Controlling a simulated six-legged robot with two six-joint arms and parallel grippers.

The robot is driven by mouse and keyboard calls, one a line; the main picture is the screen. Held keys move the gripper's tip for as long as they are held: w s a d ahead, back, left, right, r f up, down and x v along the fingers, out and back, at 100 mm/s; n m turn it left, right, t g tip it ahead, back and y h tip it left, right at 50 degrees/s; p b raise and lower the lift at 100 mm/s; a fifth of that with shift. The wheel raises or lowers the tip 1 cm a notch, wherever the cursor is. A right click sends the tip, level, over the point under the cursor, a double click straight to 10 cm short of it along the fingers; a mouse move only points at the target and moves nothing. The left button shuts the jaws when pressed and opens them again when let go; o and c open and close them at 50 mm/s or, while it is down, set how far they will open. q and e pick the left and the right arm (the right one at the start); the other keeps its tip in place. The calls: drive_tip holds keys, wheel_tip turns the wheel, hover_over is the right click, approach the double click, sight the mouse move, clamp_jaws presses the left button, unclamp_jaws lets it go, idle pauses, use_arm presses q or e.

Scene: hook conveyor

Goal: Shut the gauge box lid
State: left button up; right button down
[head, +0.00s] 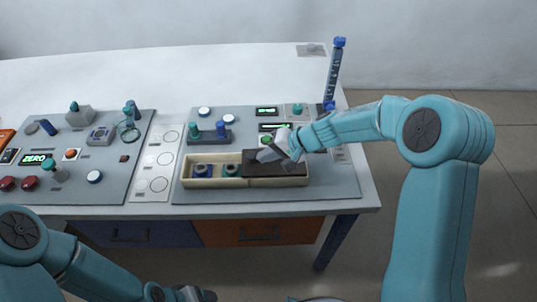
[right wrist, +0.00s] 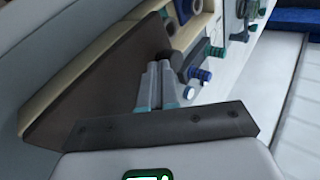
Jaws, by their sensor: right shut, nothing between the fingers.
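The gauge box (head: 186,180) is a long cream tray at the front of the grey panel. Its dark brown lid (head: 280,181) covers the right part. The left part is uncovered and shows a blue-topped gauge (head: 201,169) and a teal-topped one (head: 231,169).
Behind the box stand a block with teal and blue knobs (head: 209,134) and green displays (head: 268,127). A tall blue tube (head: 335,72) stands at the right back. A left panel (head: 110,185) holds buttons and gauges.

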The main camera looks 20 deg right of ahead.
drive_tip(key=a, duration=0.2)
drive_tip(key=w+a+b, duration=0.1)
drive_tip(key=a, duration=0.1)
drive_tip(key=w+a+b, duration=0.1)
drive_tip(key=a, duration=0.2)
drive_tip(key=shift+f, duration=0.2)
drive_tip(key=w+a, duration=0.1)
drive_tip(key=a, duration=0.2)
drive_tip(key=w+a, duration=0.1)
drive_tip(key=a, duration=0.2)
drive_tip(key=w+a, duration=0.1)
drive_tip(key=a, duration=0.2)
drive_tip(key=shift+a+r, duration=0.2)
drive_tip(key=shift+a, duration=0.65)
